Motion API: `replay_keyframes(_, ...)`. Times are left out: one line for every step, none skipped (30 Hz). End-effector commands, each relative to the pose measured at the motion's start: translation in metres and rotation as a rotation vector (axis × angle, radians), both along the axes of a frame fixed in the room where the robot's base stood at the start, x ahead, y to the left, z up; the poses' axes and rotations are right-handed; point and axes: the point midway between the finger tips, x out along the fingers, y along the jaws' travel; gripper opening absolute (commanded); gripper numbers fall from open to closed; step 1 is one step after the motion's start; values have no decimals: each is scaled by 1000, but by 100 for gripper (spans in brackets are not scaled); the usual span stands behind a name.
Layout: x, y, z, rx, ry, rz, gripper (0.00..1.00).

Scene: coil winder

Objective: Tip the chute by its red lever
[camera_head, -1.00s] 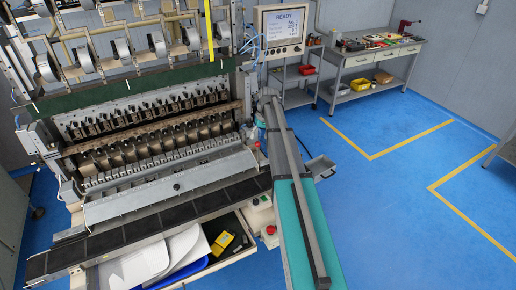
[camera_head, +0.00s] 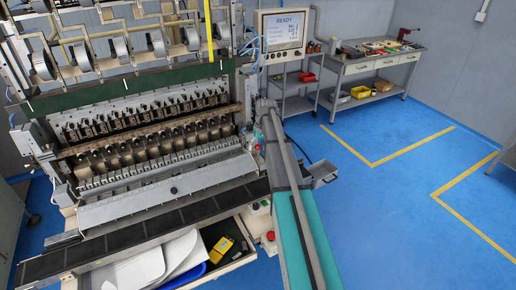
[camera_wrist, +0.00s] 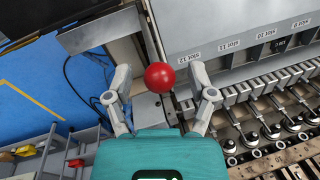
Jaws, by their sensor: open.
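The lever's red ball knob (camera_wrist: 159,77) sits between the two fingers of my gripper (camera_wrist: 160,74) in the wrist view. The fingers are spread, one on each side, with a visible gap to the ball. Part of the lever runs up behind the ball. The grey chute (camera_wrist: 225,20), with slot labels along its edge, lies beside it to the upper right. In the head view the chute (camera_head: 165,198) is a long grey metal tray along the front of the winder. There my arm hides the gripper, and I cannot make out the lever.
A monitor (camera_head: 284,34) reading READY stands behind my arm. An open drawer (camera_head: 228,262) with white sheets and a yellow item juts out below the winder. A workbench (camera_head: 375,60) stands at the back. Blue floor at the right is clear.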

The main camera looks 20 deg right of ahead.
Motion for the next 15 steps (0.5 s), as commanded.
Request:
replay_keyframes(0,0,0,0,0,0,71)
replay_keyframes(0,0,0,0,0,0,71)
replay_keyframes(0,0,0,0,0,0,68)
replay_keyframes(0,0,0,0,0,0,62)
replay_keyframes(0,0,0,0,0,0,57)
replay_keyframes(0,0,0,0,0,0,49)
replay_keyframes(0,0,0,0,0,0,44)
replay_keyframes(0,0,0,0,0,0,38)
replay_keyframes(0,0,0,0,0,0,31)
replay_keyframes(0,0,0,0,0,0,25)
replay_keyframes(0,0,0,0,0,0,19)
replay_keyframes(0,0,0,0,0,0,12)
replay_keyframes(0,0,0,0,0,0,6)
replay_keyframes(0,0,0,0,0,0,1)
replay_keyframes(0,0,0,0,0,0,0)
